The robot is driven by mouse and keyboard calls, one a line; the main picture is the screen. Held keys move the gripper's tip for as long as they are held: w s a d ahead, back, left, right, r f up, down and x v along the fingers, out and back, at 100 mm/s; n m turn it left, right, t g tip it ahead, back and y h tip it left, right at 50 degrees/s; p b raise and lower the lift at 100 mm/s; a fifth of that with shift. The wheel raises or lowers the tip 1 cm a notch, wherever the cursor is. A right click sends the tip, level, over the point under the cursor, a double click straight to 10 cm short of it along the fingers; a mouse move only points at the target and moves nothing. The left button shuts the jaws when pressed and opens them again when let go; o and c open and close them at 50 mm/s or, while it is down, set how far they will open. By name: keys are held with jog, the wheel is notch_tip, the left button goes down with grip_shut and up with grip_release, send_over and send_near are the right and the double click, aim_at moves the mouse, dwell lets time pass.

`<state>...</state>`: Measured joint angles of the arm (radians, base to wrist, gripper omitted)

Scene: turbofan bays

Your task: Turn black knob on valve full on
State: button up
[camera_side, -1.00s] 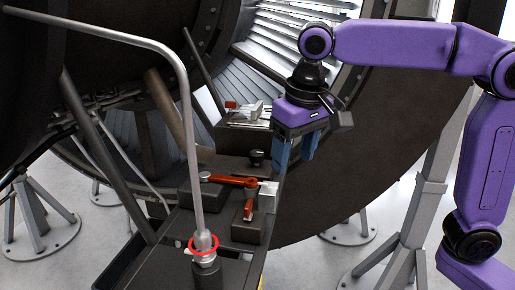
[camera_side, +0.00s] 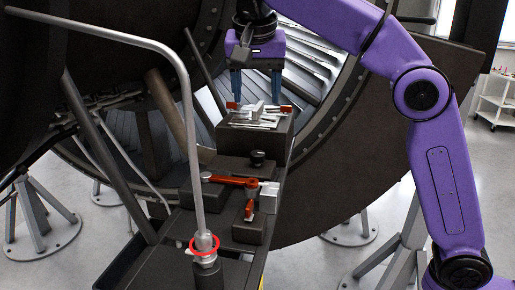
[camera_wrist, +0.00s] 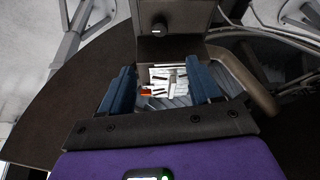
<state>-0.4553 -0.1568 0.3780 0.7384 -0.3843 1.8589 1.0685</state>
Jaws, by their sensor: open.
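The black knob (camera_side: 257,157) stands upright on top of a dark block in the middle of the bench in the side view. It also shows in the wrist view (camera_wrist: 159,29), near the top centre, beyond my fingers. My gripper (camera_side: 256,88) has its two blue fingers spread apart and pointing down. It is above and behind the knob, over the box with tools on top. In the wrist view my gripper (camera_wrist: 165,84) is open, with nothing held between its fingers. The knob is apart from both fingers.
A dark box (camera_side: 280,140) bears several small tools. A red-handled lever (camera_side: 232,181) and a second red handle (camera_side: 249,209) sit in front of the knob. A bent grey pipe (camera_side: 190,130) rises at the left from a red ring (camera_side: 204,245). The engine ring surrounds the back.

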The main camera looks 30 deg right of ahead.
aim_at(257, 152)
jog(key=x, duration=1.6)
jog(key=shift+f, duration=0.3)
jog(key=shift+c, duration=0.3)
jog(key=c, duration=1)
